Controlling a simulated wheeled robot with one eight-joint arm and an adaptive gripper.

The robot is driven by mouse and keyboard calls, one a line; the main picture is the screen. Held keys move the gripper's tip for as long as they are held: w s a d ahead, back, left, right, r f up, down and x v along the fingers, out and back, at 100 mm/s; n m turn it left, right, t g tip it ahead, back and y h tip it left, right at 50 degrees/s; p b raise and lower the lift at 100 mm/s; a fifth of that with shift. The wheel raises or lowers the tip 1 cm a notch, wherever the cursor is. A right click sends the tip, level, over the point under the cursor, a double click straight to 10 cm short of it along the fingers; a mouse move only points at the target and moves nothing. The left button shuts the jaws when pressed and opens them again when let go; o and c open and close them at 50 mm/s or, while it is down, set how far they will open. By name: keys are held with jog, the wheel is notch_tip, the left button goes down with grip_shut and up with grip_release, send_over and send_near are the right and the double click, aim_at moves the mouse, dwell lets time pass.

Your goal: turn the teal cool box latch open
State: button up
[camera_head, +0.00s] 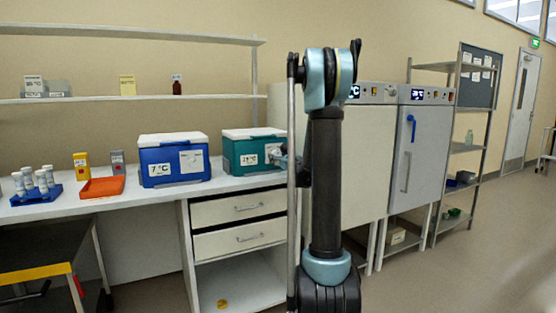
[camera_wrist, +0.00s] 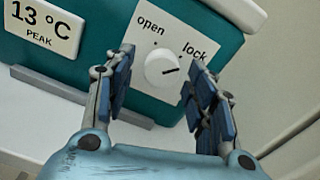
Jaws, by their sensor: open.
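The teal cool box (camera_head: 240,156) stands on the bench with a white lid, partly hidden behind my arm. It fills the upper part of the wrist view (camera_wrist: 97,33). Its latch (camera_wrist: 162,69) is a round white knob on a white plate marked "open" and "lock". The knob's dark mark points right, toward the "lock" side. My gripper (camera_wrist: 157,92) is open in front of the knob, with one blue-padded finger on each side of it. I cannot tell whether the fingers touch it. In the head view my gripper (camera_head: 279,158) shows small beside the box, mostly hidden by my arm.
A blue cool box (camera_head: 160,168) stands left of the teal one. An orange tray (camera_head: 102,188) and a blue tube rack (camera_head: 36,194) lie further left. Drawers (camera_head: 240,207) are below the bench. Tall cabinets (camera_head: 418,160) stand to the right, with open floor before them.

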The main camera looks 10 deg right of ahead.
jog(key=c, duration=1.1)
jog(key=shift+n, duration=0.3)
jog(key=n, duration=0.3)
jog(key=shift+w+n, duration=0.1)
jog(key=shift+n, duration=0.2)
jog(key=n, duration=0.4)
jog(key=shift+d+r+n, duration=0.1)
jog(key=shift+n, duration=0.2)
jog(key=n, duration=0.4)
jog(key=shift+o, duration=0.2)
jog(key=n, duration=0.5)
jog(key=shift+r, duration=0.1)
